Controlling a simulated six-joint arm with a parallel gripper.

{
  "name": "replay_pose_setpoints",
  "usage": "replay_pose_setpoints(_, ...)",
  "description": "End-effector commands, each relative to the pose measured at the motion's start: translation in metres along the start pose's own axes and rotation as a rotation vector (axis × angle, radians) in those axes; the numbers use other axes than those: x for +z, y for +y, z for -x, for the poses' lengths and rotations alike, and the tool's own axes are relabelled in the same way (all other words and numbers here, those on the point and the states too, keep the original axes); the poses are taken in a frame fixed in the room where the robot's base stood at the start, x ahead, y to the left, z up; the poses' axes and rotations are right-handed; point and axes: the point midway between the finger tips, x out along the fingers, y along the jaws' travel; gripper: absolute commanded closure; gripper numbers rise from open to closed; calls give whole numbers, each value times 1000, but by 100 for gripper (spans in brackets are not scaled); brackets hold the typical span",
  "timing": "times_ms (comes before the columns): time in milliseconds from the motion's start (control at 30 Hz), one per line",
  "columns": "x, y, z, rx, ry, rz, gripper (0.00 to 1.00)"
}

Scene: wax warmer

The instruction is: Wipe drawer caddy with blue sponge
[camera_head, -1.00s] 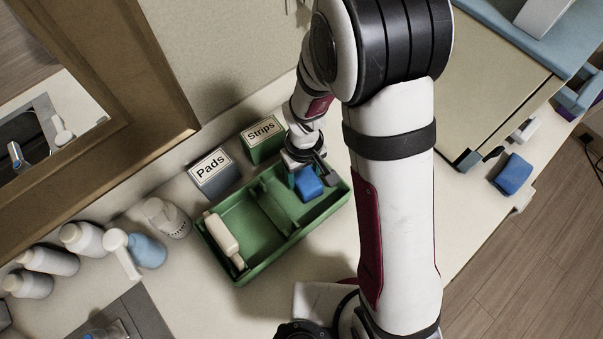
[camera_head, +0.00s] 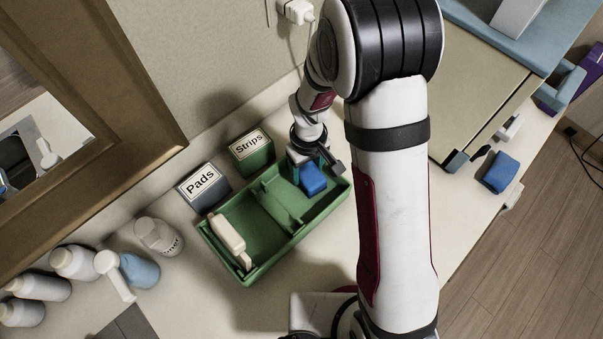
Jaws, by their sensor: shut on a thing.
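The green drawer caddy (camera_head: 264,272) sits on the counter, with a divider between its left and right compartments. My gripper (camera_head: 318,165) is over the right compartment, pointing down. It is shut on the blue sponge (camera_head: 313,180), which is low inside that compartment near its right end. I cannot tell whether the sponge touches the caddy floor. Part of the gripper and the back of the sponge are hidden.
The Pads box (camera_head: 202,187) and Strips box (camera_head: 251,151) stand close behind the caddy. Several bottles stand at the left. Another blue block (camera_head: 500,172) lies by the right counter edge.

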Motion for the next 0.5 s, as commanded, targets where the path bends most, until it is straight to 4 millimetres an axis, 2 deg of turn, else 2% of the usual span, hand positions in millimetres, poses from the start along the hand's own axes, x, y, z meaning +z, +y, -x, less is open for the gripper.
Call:
replay_pose_setpoints(367,0,1,0,0,1,0,80)
replay_pose_setpoints(500,7,2,0,0,0,-2,80)
